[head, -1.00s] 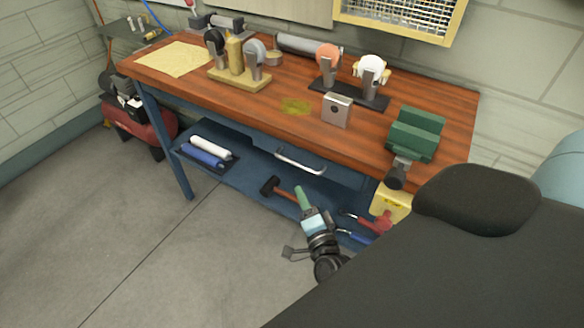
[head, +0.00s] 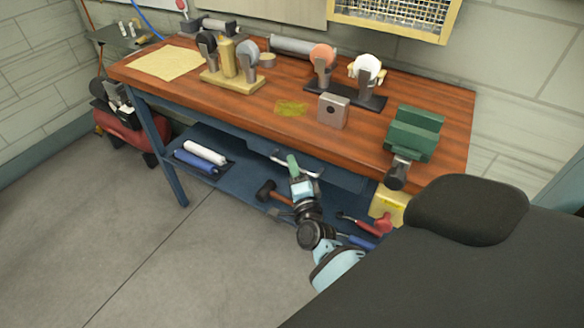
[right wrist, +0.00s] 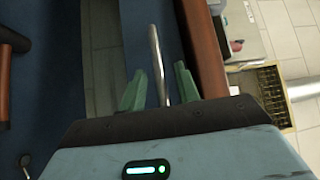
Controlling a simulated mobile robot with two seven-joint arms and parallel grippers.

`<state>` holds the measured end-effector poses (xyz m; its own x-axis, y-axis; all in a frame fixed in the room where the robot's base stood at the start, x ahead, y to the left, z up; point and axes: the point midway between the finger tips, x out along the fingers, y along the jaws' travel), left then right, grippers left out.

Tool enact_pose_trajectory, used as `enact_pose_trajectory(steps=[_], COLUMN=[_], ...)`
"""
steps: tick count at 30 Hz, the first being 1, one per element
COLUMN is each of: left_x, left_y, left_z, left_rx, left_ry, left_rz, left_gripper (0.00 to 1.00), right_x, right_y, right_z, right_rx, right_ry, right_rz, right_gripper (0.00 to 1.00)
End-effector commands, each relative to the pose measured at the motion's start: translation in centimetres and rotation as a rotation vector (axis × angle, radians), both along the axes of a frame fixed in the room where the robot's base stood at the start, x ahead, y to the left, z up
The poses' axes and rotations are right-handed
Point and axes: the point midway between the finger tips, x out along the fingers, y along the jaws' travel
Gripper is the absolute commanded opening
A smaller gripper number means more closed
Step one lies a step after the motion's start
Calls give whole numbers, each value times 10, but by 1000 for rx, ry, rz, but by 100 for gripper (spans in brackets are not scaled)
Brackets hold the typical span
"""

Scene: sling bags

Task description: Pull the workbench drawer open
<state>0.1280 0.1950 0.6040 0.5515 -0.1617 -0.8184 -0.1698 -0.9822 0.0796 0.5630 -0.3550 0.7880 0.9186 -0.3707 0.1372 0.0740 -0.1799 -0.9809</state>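The workbench (head: 180,88) has a wooden top and a blue frame. Its blue drawer (head: 342,178) sits under the front edge of the top and looks closed. The drawer's silver bar handle (head: 312,173) is partly hidden by my right gripper (head: 292,163) in the head view. In the right wrist view, the handle (right wrist: 158,62) runs between the two green fingers of my right gripper (right wrist: 160,88). The fingers are apart, with a gap on each side of the bar, so the gripper is open around it. My left gripper is not in view.
The lower shelf (head: 232,184) holds white and blue rolls (head: 204,153), a hammer (head: 266,190) and red and blue hand tools (head: 372,226). A green vise (head: 414,133) stands on the top's right end. The floor (head: 130,250) in front is clear at left.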

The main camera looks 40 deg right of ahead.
Motion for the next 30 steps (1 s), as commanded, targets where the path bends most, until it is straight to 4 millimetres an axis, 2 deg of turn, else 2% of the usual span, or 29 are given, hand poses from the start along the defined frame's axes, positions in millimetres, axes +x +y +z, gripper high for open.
enact_pose_trajectory(steps=[11,12,19,30], left_x=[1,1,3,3], left_y=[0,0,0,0], left_z=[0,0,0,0], left_rx=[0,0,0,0], left_ry=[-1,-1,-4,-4], left_rz=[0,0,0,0], left_gripper=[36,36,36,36], right_x=[7,7,7,7], right_y=[-3,-3,-3,-3], right_z=[2,2,2,2], right_rx=[-1,-1,-1,0], right_ry=[-1,-1,-1,-1], right_rz=[0,0,0,0], right_gripper=[32,31,1,0])
